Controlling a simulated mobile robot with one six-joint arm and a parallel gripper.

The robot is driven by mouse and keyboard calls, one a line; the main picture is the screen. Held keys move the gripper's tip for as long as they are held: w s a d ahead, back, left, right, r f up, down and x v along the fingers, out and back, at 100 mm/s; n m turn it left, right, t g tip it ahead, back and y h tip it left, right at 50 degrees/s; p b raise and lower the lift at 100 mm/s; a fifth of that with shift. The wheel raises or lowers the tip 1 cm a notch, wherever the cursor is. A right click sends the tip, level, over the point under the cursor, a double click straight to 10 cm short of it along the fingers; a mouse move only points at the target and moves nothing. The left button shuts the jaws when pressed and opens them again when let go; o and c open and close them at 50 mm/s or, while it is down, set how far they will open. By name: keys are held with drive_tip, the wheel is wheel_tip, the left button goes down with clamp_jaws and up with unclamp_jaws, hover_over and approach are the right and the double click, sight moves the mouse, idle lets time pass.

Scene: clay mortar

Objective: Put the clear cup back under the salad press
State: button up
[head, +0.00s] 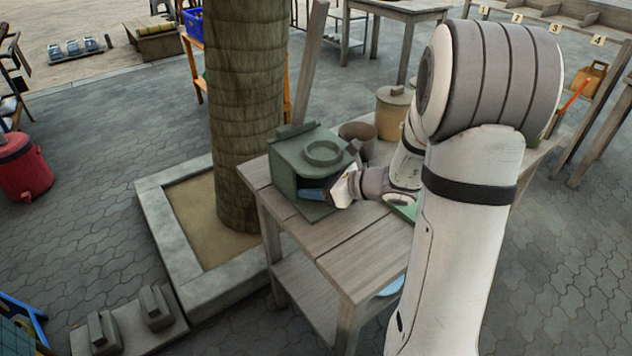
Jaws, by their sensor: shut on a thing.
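The salad press (300,160) looks like a green box with a round ring on its top and an open front low down. It stands on the wooden table at the far left corner. My gripper (322,191) is at the press's lower front opening, pointing left into it. It is shut on a small dark bluish, see-through-looking thing, most likely the clear cup (311,194), which is at the opening. The cup's outline is too small to make out. I cannot tell whether it touches the press's base.
The wooden table (335,243) has bare boards in front of the press. A brown pot (357,135) and a lidded tan crock (392,112) stand behind my wrist. A green thing (405,211) lies partly hidden under my arm. A tree trunk (245,110) rises close behind the table's left side.

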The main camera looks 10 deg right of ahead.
drive_tip(key=shift+s+d+r, duration=0.1)
drive_tip(key=shift+d, duration=0.2)
drive_tip(key=shift+d+f, duration=0.2)
drive_tip(key=shift+d, duration=0.1)
drive_tip(key=o, duration=1)
drive_tip(key=shift+d, duration=0.1)
